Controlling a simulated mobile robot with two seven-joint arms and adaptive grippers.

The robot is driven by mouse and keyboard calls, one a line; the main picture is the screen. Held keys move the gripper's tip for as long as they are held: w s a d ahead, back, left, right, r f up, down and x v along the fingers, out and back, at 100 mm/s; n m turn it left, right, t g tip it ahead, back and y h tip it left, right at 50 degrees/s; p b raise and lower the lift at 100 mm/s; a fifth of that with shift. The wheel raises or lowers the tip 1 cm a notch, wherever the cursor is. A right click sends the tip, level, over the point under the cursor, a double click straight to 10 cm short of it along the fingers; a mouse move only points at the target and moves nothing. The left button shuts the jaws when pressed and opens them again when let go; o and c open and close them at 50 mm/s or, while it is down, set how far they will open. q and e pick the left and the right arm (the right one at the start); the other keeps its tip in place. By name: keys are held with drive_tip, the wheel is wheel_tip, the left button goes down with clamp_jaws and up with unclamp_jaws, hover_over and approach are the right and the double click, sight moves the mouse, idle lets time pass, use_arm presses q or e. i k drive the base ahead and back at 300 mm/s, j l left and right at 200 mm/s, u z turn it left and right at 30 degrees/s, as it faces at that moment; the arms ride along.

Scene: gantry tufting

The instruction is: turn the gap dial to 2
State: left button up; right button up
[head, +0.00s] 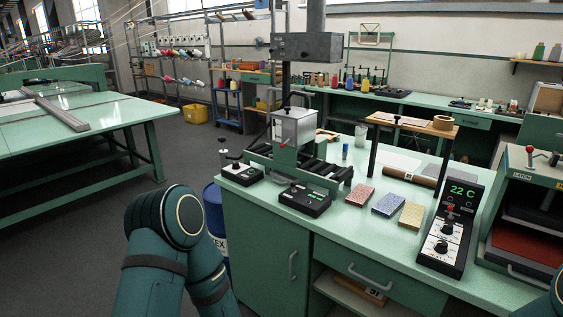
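A black control panel (447,231) stands tilted on the right of the green bench, with a green "22 C" readout (463,191). Below the readout are a small red-tipped lever, an upper white-faced dial (447,229) and a lower white-faced dial (440,247), both with dark knobs. Their labels and settings are too small to read, so I cannot tell which is the gap dial. Neither of my grippers is in view; only arm links show at the bottom.
A green press (533,170) stands close on the panel's right.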

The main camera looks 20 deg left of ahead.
sight(236, 165)
drive_tip(key=i+j+z, duration=0.15)
drive_tip(key=j+z, duration=0.6)
drive_tip(key=i+j+z, duration=0.1)
drive_tip(key=j+z, duration=0.25)
drive_tip(key=j, duration=0.7)
drive_tip(key=j+z, duration=0.1)
drive_tip(key=j, duration=0.85)
drive_tip(key=k, duration=0.05)
